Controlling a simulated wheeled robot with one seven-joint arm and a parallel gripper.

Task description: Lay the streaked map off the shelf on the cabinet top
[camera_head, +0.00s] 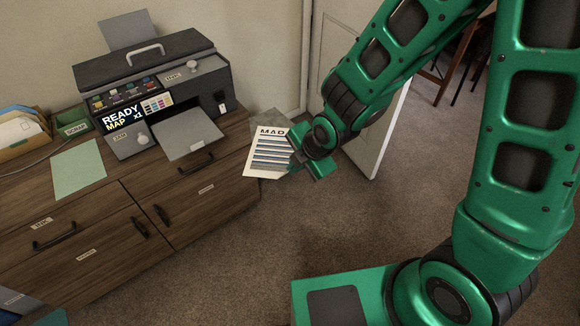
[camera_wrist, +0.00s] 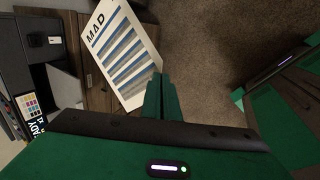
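The streaked map (camera_head: 268,152) is a white sheet with a dark heading and blue and dark bands. It is in the air at the right end of the wooden cabinet top (camera_head: 232,128), tilted. My gripper (camera_head: 297,153) is at the map's right edge. In the wrist view, the map (camera_wrist: 122,52) reaches the tips of my closed fingers (camera_wrist: 160,80), which pinch its edge. The grey shelf (camera_head: 187,140) at the printer's front is bare.
The dark printer (camera_head: 150,85), marked READY MAP x1, stands at the cabinet's back. A pale green sheet (camera_head: 78,168) lies on the top left of it, near a paper holder (camera_head: 20,135) and a green box (camera_head: 73,122). Open carpet (camera_head: 300,235) lies right of the cabinet, before a door (camera_head: 375,135).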

